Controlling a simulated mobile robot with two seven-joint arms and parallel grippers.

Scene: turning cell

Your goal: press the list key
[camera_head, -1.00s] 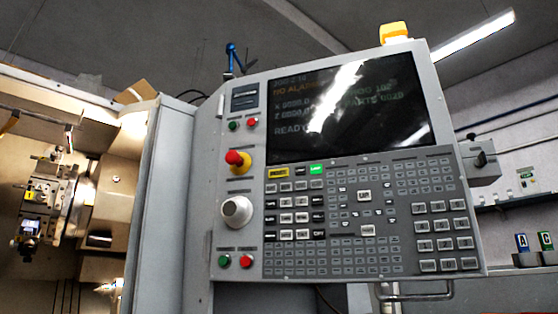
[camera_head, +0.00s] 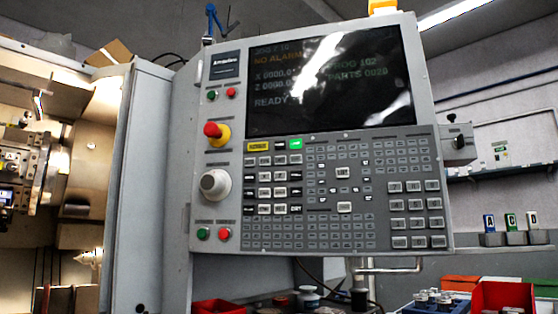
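The control panel (camera_head: 225,120) of the turning machine fills the middle of the head view. Its grey keypad (camera_head: 380,236) lies below the dark screen (camera_head: 330,110). A larger white key (camera_head: 343,172) in the upper middle of the keypad has a label that may read LIST, but the print is too small to be sure. A similar white key (camera_head: 344,207) sits below it with an unreadable label. Neither of my grippers is in view.
A red emergency button (camera_head: 212,130) and a grey dial (camera_head: 215,184) sit left of the keypad. A metal handle (camera_head: 390,269) juts out below the panel. Red bins (camera_head: 503,297) and small containers stand at the lower right. The open machine chamber (camera_head: 60,240) is at the left.

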